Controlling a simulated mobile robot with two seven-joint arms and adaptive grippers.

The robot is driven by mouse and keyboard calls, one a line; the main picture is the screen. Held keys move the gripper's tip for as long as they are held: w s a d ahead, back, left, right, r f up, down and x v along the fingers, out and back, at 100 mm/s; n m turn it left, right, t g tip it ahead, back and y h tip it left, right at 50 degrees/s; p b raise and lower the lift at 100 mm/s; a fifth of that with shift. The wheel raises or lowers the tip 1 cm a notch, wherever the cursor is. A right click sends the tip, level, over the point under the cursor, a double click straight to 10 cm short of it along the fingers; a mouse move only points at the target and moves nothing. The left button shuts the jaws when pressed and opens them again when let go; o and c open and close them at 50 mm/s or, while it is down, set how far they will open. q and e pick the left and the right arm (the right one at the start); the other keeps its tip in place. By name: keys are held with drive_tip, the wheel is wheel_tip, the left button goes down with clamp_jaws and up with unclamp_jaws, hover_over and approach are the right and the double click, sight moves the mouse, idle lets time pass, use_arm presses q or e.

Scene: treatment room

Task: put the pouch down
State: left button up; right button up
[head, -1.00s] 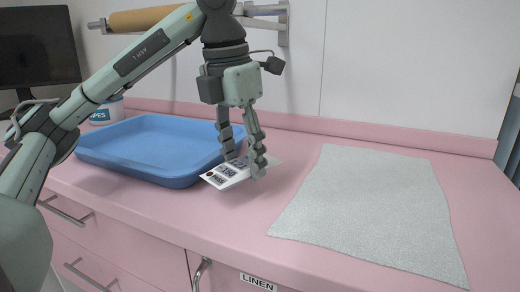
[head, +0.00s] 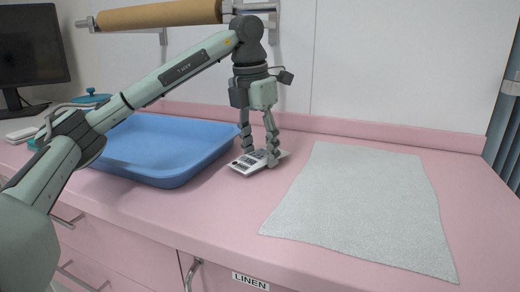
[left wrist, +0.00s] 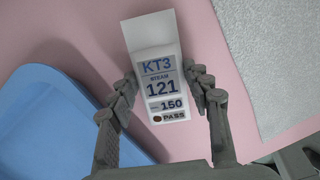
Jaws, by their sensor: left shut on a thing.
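The pouch is a white flat packet with a printed label (left wrist: 165,82) reading KT3, STEAM, 121, 150 and PASS. In the head view the pouch (head: 241,166) is low over the pink counter, between the blue tray and the grey mat. My left gripper (head: 260,158) points down and is shut on the pouch. In the left wrist view its fingers lie along both sides of the label. I cannot tell whether the pouch touches the counter. My right gripper is not in view.
The blue tray (head: 200,158) is close on the left and looks empty. The grey mat (head: 355,205) lies flat and bare on the right. Pink counter (head: 215,205) is clear in front. A monitor (head: 32,45) stands at the far left, and a paper roll (head: 160,15) hangs on the wall.

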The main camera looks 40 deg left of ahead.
use_arm(q)
drive_tip(key=shift+f, duration=0.1)
drive_tip(key=o, duration=1)
